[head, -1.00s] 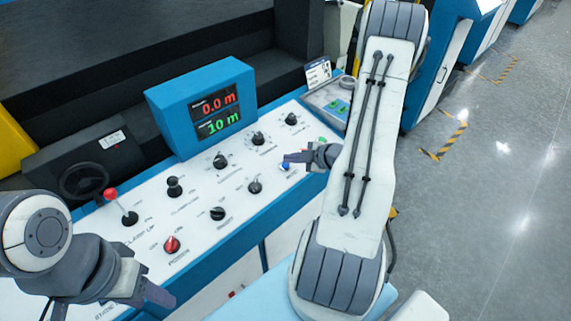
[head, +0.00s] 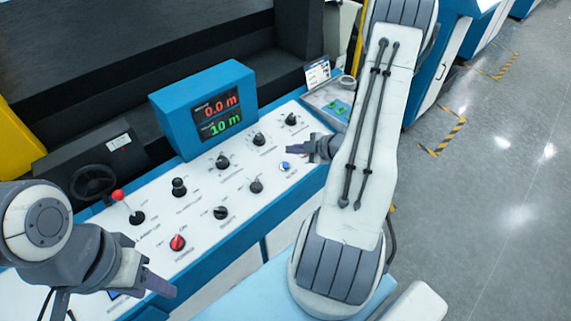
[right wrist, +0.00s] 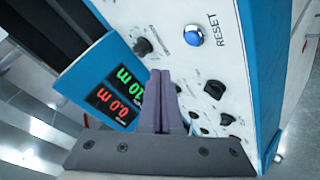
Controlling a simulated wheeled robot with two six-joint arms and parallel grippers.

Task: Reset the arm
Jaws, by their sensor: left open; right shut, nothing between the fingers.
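My right gripper (head: 299,149) is over the far right part of the white control panel, just above the blue reset button (head: 285,166). In the right wrist view its fingers (right wrist: 160,100) are closed together with nothing between them. The blue button labelled RESET (right wrist: 193,37) stands apart beyond the fingertips and to their right. My left gripper (head: 115,298) is at the lower left, over the near left end of the panel. It is open and empty, partly cut off by the picture's bottom edge.
The white panel (head: 200,240) carries several black knobs, a red knob (head: 178,243) and a red-tipped lever (head: 128,208). A blue display box (head: 175,110) reads 0.0 m and 10 m. A black handwheel (head: 92,182) is at the left. Open floor (head: 500,180) lies at the right.

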